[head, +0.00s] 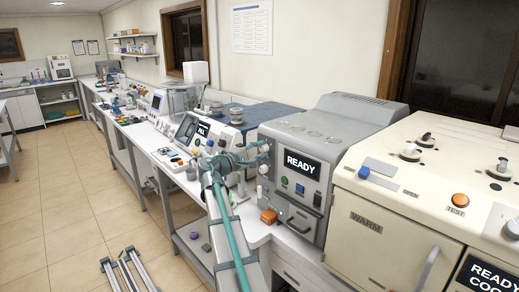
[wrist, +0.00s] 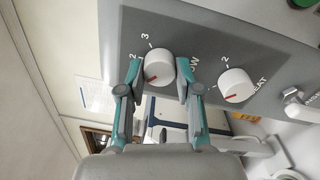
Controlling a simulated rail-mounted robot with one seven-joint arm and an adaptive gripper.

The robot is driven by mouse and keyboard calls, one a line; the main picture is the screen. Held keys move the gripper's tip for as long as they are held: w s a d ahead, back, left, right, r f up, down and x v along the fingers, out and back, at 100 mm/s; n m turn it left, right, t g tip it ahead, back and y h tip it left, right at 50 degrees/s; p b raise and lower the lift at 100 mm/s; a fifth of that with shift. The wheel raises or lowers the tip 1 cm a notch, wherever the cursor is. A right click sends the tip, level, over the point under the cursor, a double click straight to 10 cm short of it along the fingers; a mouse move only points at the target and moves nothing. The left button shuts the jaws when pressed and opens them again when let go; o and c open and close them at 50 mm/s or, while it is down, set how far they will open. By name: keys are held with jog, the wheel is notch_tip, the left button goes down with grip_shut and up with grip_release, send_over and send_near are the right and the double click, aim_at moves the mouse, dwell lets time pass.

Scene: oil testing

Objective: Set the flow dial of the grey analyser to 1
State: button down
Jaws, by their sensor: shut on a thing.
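The grey analyser (head: 330,140) stands on the bench in the head view, its display reading READY. In the wrist view its grey panel (wrist: 215,50) carries a white flow dial (wrist: 159,66) with a red pointer mark and the partly hidden label "OW". The red mark points toward the lower left of the picture. The figures 2 and 3 show beside the dial; I cannot tell exactly which figure the mark meets. My gripper (wrist: 159,78) has one teal fingertip on each side of the flow dial and is shut on it. In the head view my gripper (head: 262,157) is at the analyser's left front edge.
A second white dial (wrist: 235,85), partly labelled "EAT", sits right of the flow dial in the wrist view. In the head view a cream machine (head: 400,200) marked WARM stands close right.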

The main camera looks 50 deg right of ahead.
dwell(0.3)
jog(key=c, duration=0.8)
grip_release()
jog(key=a, duration=0.8)
jog(key=w+a, duration=0.1)
jog(key=a, duration=0.3)
jog(key=shift+f, duration=0.25)
